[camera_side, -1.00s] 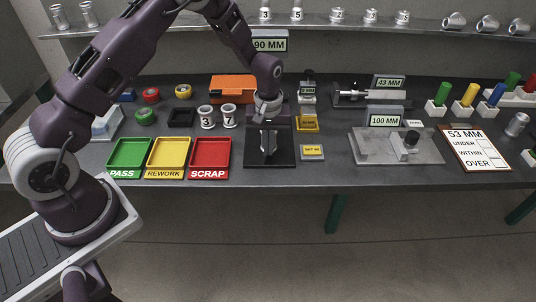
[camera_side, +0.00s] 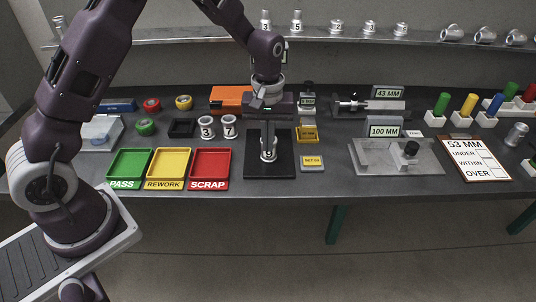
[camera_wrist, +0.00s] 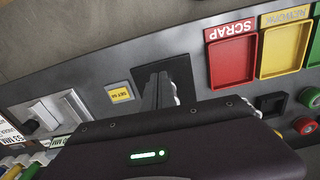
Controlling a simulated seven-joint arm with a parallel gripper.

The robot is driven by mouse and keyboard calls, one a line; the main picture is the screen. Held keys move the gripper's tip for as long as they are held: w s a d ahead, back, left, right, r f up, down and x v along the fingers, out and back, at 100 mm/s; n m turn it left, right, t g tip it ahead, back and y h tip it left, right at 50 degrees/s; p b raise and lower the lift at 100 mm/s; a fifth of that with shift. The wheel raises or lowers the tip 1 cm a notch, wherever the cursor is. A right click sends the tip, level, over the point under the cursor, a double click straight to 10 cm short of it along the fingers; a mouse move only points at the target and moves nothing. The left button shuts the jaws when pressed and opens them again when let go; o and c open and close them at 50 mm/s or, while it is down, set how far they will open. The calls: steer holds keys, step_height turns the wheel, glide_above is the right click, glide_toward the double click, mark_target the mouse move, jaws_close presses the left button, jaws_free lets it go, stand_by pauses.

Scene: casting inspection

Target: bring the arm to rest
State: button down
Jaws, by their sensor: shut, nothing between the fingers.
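Green PASS (camera_side: 130,164), yellow REWORK (camera_side: 168,163) and red SCRAP (camera_side: 209,163) trays lie left of the plate, all empty. Castings marked 3 (camera_side: 207,128) and 7 (camera_side: 229,126) stand behind. A 100 MM gauge (camera_side: 385,131) is right. A shelf (camera_side: 375,38) holds more castings behind.

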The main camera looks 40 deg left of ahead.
steer(key=s+r+m+t, duration=0.2)
steer(key=s+r, duration=0.4)
steer(key=r, duration=0.3)
steer(key=s+r+m+t, duration=0.1)
steer(key=s+r+m, duration=0.1)
steer(key=s+r, duration=0.6)
steer(key=s+r+m+t, duration=0.1)
steer(key=s+r+m, duration=0.1)
steer(key=s, duration=0.4)
steer(key=s+r+m+t, duration=0.1)
steer(key=s+r+m, duration=0.1)
steer(key=s, duration=0.5)
steer(key=shift+s+m+t, duration=0.15)
steer(key=shift+m+t, duration=0.15)
